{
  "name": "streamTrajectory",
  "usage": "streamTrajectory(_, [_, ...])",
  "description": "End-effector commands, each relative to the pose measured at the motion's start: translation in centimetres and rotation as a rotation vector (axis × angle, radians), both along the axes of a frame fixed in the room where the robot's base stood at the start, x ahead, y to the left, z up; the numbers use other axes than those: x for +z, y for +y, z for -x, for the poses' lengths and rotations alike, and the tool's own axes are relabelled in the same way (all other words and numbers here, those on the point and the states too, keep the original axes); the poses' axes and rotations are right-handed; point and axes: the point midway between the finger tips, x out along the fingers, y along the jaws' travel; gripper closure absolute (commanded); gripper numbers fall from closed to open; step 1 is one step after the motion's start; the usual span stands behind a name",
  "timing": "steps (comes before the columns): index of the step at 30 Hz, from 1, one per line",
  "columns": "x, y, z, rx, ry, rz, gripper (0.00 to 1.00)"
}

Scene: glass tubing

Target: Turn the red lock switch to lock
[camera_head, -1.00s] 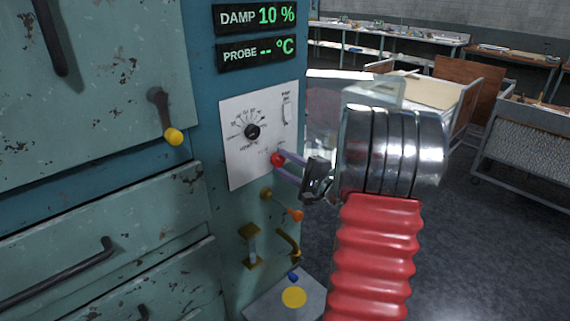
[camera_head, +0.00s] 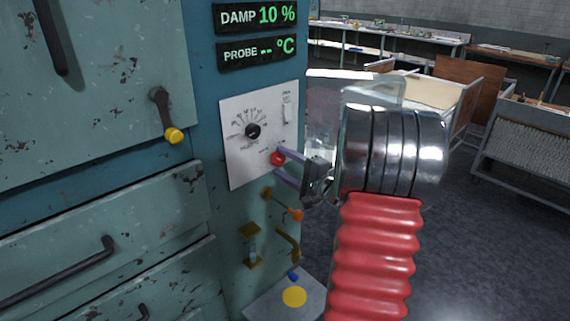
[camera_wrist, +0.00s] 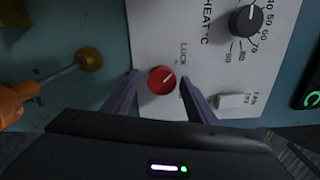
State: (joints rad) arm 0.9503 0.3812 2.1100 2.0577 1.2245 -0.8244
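The red lock switch (camera_head: 278,158) is a round red knob low on the white control panel (camera_head: 236,168) of the teal cabinet. In the wrist view the knob (camera_wrist: 161,80) carries a pale pointer line slanting toward the upper right, with the word LOCK beside it. My gripper (camera_head: 281,163) reaches the panel from the right. In the wrist view its two purple fingers (camera_wrist: 160,82) stand open on either side of the knob, with a visible gap on both sides.
A black heat dial (camera_head: 252,131) and a white fan switch (camera_head: 287,115) share the panel. Below are an orange-tipped lever (camera_head: 295,215), brass fittings and a blue knob (camera_head: 293,276). A yellow-ended handle (camera_head: 173,135) is at left. Open floor lies right.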

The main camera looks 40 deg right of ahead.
Motion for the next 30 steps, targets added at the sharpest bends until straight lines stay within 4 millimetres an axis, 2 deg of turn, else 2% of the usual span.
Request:
streamTrajectory(8, [0.2, -0.1, 0.0, -0.003, -0.003, 0.001, 0.46])
streamTrajectory(14, [0.2, -0.2, 1.2, -0.003, -0.002, 0.001, 0.46])
streamTrajectory(30, [0.1, -0.5, 9.5, -0.005, -0.002, 0.001, 0.46])
